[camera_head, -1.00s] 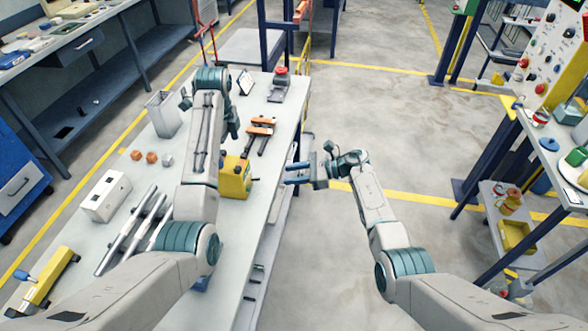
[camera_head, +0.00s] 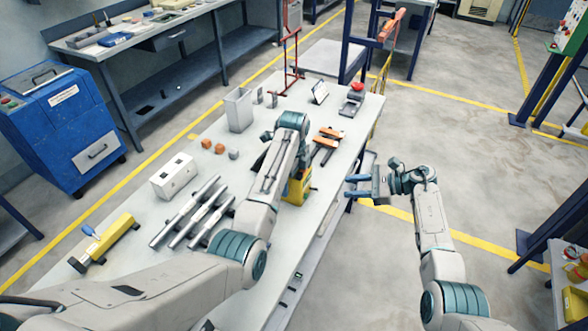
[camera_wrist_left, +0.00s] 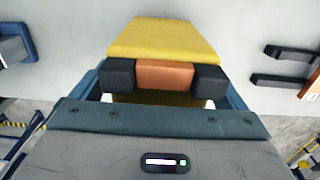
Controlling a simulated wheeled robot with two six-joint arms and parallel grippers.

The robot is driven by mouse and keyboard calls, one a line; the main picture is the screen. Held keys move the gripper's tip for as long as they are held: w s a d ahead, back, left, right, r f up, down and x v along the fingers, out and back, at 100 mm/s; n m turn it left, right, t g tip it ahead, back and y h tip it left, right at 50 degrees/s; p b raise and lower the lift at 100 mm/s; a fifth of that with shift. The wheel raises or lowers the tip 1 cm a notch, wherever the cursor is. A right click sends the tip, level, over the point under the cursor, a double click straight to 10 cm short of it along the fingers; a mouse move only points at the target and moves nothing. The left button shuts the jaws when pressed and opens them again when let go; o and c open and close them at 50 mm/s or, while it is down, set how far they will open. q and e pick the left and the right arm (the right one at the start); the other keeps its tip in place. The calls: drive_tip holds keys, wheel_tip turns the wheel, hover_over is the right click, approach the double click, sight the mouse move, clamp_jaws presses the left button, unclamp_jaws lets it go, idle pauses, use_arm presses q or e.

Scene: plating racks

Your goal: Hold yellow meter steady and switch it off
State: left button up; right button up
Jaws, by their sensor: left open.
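The yellow meter (camera_head: 298,188) stands on the white bench near its right edge, its left part hidden by my left arm. In the head view my left gripper's jaws are hidden behind its arm. In the left wrist view the yellow body (camera_wrist_left: 165,38) lies straight ahead, with an orange part (camera_wrist_left: 165,75) between two black blocks. My left gripper (camera_wrist_left: 160,88) is open, its blue fingers on either side of these; I cannot tell whether they touch. My right gripper (camera_head: 358,186) is open and empty, right of the meter, its fingers pointing left towards it.
Orange-handled clamps (camera_head: 328,138) lie behind the meter. Metal rods (camera_head: 195,215), a white box (camera_head: 174,177) and a yellow tool (camera_head: 105,238) are to the left. A metal bin (camera_head: 238,110) and a red-topped device (camera_head: 354,98) stand further back.

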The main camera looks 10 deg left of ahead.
use_arm(q)
drive_tip(key=shift+f, duration=0.1)
drive_tip(key=c, duration=1.4)
drive_tip(key=shift+o, duration=0.2)
